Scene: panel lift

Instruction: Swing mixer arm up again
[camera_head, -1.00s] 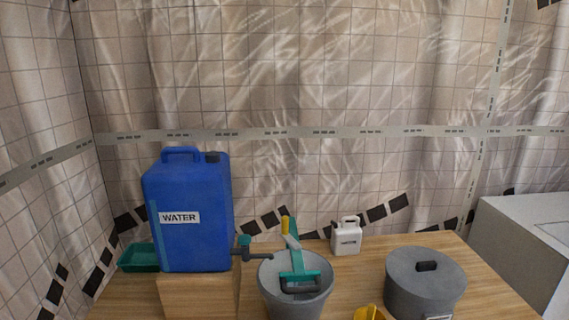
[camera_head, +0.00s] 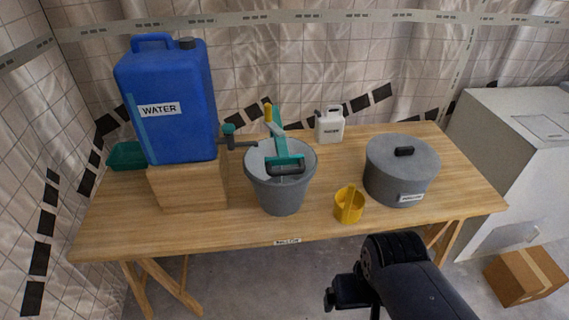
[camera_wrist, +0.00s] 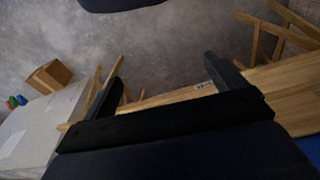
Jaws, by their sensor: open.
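The mixer arm (camera_head: 278,140) is a teal bar with a yellow end. It rises behind the grey bucket (camera_head: 281,195), and its teal crosspiece with a dark grey handle lies over the bucket's opening. The bucket stands on the wooden table near its front edge. My gripper (camera_head: 343,291) is in front of the table, low and right of the bucket, well apart from it. In the wrist view my gripper (camera_wrist: 160,75) has its two dark fingers spread wide with nothing between them; the floor and table edge lie beyond.
A blue water canister (camera_head: 168,105) stands on a wooden block (camera_head: 190,187), its tap reaching toward the bucket. A yellow cup (camera_head: 349,206), grey lidded pot (camera_head: 401,172) and white jug (camera_head: 330,125) share the table (camera_head: 240,228). A cardboard box (camera_head: 524,276) sits on the floor at right.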

